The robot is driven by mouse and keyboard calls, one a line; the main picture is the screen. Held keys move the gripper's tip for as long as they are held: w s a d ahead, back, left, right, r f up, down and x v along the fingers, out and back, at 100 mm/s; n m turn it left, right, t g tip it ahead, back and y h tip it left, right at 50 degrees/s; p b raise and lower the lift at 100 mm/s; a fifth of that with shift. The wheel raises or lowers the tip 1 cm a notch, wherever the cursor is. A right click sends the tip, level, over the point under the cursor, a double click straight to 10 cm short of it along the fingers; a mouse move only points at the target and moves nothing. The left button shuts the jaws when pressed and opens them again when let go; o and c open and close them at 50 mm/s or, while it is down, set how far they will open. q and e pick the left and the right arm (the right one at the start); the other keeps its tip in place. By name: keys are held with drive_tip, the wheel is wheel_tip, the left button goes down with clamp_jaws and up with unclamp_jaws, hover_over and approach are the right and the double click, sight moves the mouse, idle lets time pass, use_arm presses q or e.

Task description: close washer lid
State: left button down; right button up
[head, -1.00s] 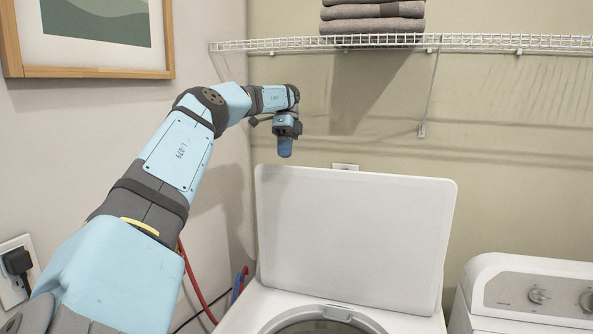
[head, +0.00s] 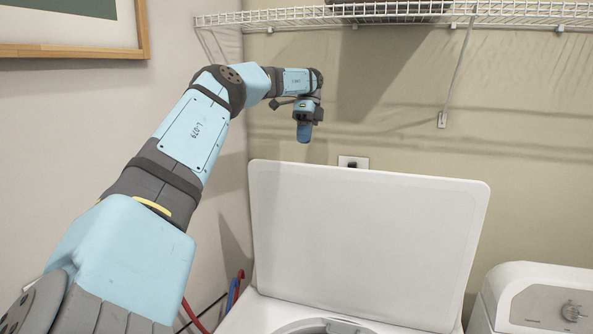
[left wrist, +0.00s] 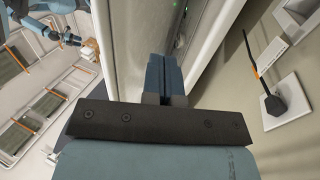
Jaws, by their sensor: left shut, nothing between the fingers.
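The white washer lid (head: 365,240) stands upright, tilted back toward the wall, over the washer (head: 262,312). Part of the round tub opening (head: 322,326) shows at the bottom edge of the head view. My left gripper (head: 304,134) is shut and empty, pointing down just above the lid's top edge, toward its left part and near the wall. In the left wrist view the shut fingers (left wrist: 165,75) are beside a pale panel edge (left wrist: 205,60), likely the lid's. I cannot tell whether they touch it.
A white wire shelf (head: 400,14) runs along the wall above my left arm. A wall outlet (head: 353,162) is behind the lid; an outlet with a plug (left wrist: 275,105) shows in the left wrist view. A second white appliance (head: 540,300) stands at right. Red and blue hoses (head: 235,290) hang at left.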

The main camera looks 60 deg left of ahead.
sight(296, 171)
use_arm(q)
drive_tip(key=s+d+f+p, duration=0.1)
drive_tip(key=f, duration=0.1)
drive_tip(key=s+d+f+p, duration=0.1)
drive_tip(key=s+f, duration=0.1)
drive_tip(key=f, duration=0.1)
drive_tip(key=s+d+f, duration=0.1)
drive_tip(key=f, duration=0.2)
drive_tip(key=shift+s+d+p, duration=0.35)
drive_tip(key=shift+d+p, duration=0.05)
drive_tip(key=shift+s+d, duration=0.35)
drive_tip(key=shift+s, duration=0.05)
drive_tip(key=shift+f, duration=0.2)
